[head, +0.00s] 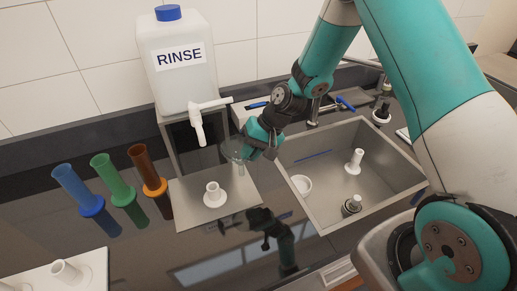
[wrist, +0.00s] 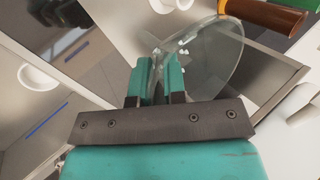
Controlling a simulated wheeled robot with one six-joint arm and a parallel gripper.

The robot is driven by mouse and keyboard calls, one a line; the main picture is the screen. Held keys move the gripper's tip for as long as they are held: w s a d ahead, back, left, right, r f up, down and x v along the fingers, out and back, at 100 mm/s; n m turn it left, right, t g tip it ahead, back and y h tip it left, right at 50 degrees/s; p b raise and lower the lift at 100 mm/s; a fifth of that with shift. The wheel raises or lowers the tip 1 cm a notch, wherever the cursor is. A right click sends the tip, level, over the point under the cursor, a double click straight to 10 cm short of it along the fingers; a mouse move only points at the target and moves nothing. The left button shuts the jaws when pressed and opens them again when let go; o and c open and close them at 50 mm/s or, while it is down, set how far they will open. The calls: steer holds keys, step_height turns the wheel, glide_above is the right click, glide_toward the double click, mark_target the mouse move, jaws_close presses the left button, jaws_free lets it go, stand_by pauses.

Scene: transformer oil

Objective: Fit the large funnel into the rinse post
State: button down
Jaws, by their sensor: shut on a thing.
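The large funnel (head: 234,150) is clear and see-through, and hangs in my gripper (head: 252,150) above the metal plate. In the wrist view my gripper (wrist: 156,88) is shut on the funnel (wrist: 215,62), with its wide bowl tilted to the right of the fingers. A short white post on a round base, which I take as the rinse post (head: 212,194), stands on the metal plate in front of the RINSE jug. The funnel is apart from it, above and to its right. In the wrist view a white round part (wrist: 172,4), likely this post, is cut off by the top edge.
The RINSE jug (head: 177,75) stands behind on a grey stand, and its white tap (head: 200,120) projects close to the funnel. Blue (head: 77,190), green (head: 112,180) and brown (head: 147,171) tubes stand left. A metal sink (head: 335,190) with white fittings lies right.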

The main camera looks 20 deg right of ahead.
steer(key=a, duration=0.9)
stand_by(0.3)
steer(key=shift+f+b, duration=2.4)
steer(key=shift+f, duration=0.55)
stand_by(1.2)
steer(key=c, duration=1.1)
jaws_free()
steer(key=shift+r, duration=0.1)
steer(key=b+v, duration=0.3)
steer(key=v, duration=1.4)
steer(key=shift+d+r, duration=0.1)
steer(key=shift+r, duration=0.15)
steer(key=s+a+r+n+h, duration=0.1)
steer(key=s+r+n, duration=0.2)
steer(key=s, duration=0.8)
steer(key=s+a+r+n+g+h+b, duration=0.1)
steer(key=s+n, duration=0.5)
steer(key=s, duration=0.6)
step_height(320, 180, up, 2)
steer(key=shift+s+a+r, duration=0.1)
steer(key=shift+s+a, duration=0.2)
steer(key=shift+a, duration=0.4)
